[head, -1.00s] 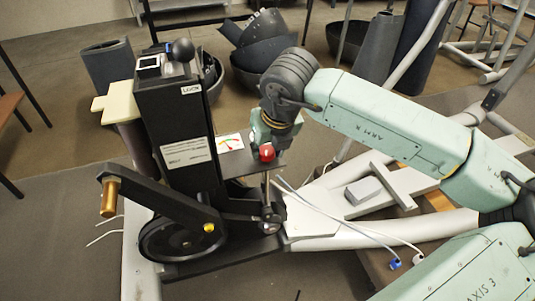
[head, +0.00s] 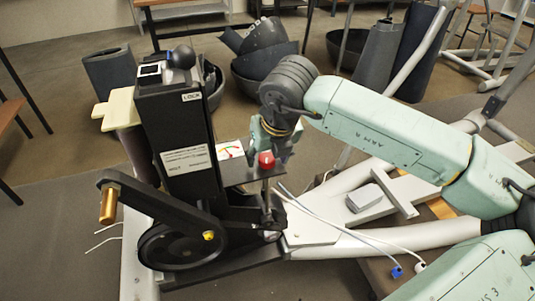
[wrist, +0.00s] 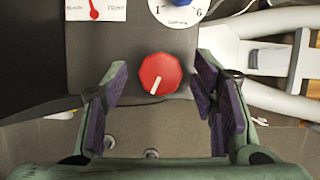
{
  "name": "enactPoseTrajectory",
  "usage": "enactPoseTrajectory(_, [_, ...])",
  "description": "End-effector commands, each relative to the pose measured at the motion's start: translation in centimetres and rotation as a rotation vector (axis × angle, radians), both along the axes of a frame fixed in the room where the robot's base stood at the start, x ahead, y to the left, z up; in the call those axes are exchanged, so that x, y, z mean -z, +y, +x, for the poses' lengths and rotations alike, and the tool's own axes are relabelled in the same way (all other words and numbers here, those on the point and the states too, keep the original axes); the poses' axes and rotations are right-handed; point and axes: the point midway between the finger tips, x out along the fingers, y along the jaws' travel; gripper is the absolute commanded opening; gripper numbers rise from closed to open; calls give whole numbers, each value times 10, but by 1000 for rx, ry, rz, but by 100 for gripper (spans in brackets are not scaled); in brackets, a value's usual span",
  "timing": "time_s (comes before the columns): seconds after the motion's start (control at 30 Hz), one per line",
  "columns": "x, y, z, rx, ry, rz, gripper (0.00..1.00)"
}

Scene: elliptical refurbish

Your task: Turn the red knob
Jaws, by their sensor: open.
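The red knob (head: 266,160) sits on the front part of a dark panel on the black machine in the head view. In the wrist view the red knob (wrist: 160,74) is eight-sided with a white pointer line toward its lower left. My gripper (wrist: 160,100) is open, with one purple-padded finger on each side of the knob. Gaps show between the pads and the knob, so nothing is held. In the head view my gripper (head: 275,140) is right at the knob, and its fingers are partly hidden by the knob and the arm.
A red-needle gauge (wrist: 95,8) and a numbered dial with a blue centre (wrist: 181,8) lie just beyond the knob. The black column (head: 178,130) and crank arm (head: 160,200) stand to the left. White frame beams (head: 340,240) and cables lie at the right.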

Motion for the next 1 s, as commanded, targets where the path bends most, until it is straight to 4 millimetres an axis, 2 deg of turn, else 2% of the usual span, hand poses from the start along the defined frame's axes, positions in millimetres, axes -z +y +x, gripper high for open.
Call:
enactPoseTrajectory(0.17, [-4, -1, -1, 1, -2, 0, 53])
enactPoseTrajectory(0.27, [-15, -3, -5, 2, -3, 0, 53])
enactPoseTrajectory(0.7, [-95, -14, -36, 2, -2, 1, 53])
enactPoseTrajectory(0.83, [-107, -16, -41, 0, -1, -1, 53])
enactPoseTrajectory(1.0, [-111, -16, -43, 0, 0, 0, 53])
